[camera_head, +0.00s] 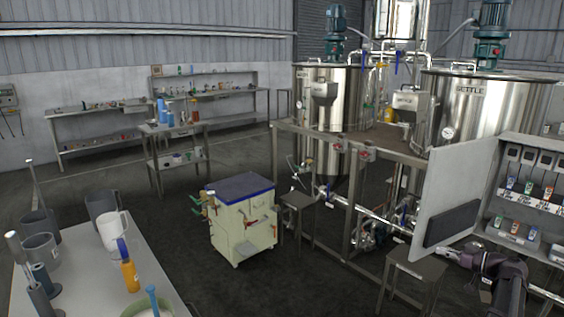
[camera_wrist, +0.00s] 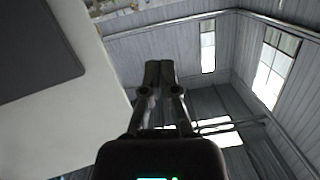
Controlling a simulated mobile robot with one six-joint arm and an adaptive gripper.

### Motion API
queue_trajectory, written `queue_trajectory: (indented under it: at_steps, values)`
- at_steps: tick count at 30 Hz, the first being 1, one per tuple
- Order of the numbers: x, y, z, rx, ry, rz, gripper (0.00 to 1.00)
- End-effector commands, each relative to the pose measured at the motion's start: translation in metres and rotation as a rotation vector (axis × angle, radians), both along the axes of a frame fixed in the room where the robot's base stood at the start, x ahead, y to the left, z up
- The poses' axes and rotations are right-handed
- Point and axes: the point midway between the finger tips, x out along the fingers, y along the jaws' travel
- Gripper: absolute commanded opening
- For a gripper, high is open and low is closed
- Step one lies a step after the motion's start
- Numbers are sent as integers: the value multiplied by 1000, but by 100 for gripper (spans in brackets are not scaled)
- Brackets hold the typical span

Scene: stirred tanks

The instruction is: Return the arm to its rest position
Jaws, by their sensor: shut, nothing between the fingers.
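My gripper (camera_wrist: 159,70) is shut and empty in the wrist view, its two fingers together and pointing up the picture. In the head view my arm shows at the lower right, in front of the open cabinet; the fingers are too small to make out there. A pale cabinet door (camera_head: 462,184) with a dark panel stands open beside my arm. A pale panel with a dark rectangle, which looks like this door (camera_wrist: 100,75), fills the left of the wrist view, close beside the gripper.
The open cabinet (camera_head: 535,150) holds several small devices. Steel tanks (camera_head: 335,95) and a pipe-laden frame stand behind. A low stool (camera_head: 415,262) is near my arm. A cream cart (camera_head: 243,222) and a table of jugs (camera_head: 95,265) are left, with bare floor between.

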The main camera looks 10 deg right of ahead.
Motion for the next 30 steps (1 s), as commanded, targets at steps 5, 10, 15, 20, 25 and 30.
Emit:
queue_trajectory:
  at_steps: [5,10,15,20,25,30]
  values:
    - [15,69,-12,13,186,65,0]
    - [22,127,-25,8,362,103,0]
    - [22,181,-37,-14,533,123,0]
    - [16,227,-47,-47,687,122,0]
    - [5,272,-55,-98,838,101,0]
    - [-10,311,-61,-162,974,60,0]
